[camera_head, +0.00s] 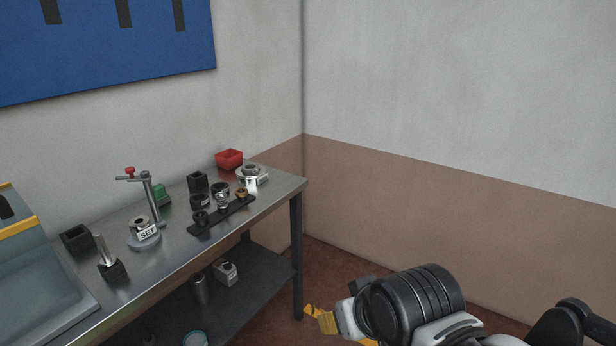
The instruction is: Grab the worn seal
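I cannot tell which item is the worn seal. Small ring-like parts stand on and around a black strip rack (230,214) on the metal bench. A dark part (201,218), a silver part (222,200) and a brass-coloured part (241,193) are on the rack. Black labelled cups (200,201) stand just behind it. A round metal fixture marked SET (145,234) stands to the left, and another pale round fixture (252,176) is at the far right end. My gripper (319,316) is low, right of the bench, away from these parts. Only its yellow tips show clearly; its opening is unclear.
The bench (177,250) also holds a red bin (229,158), a black square holder (197,182), a stand with a red knob (150,196) and a grey cabinet (35,275) at left. Its lower shelf (255,293) holds a few items. A bench leg (297,255) is near my gripper.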

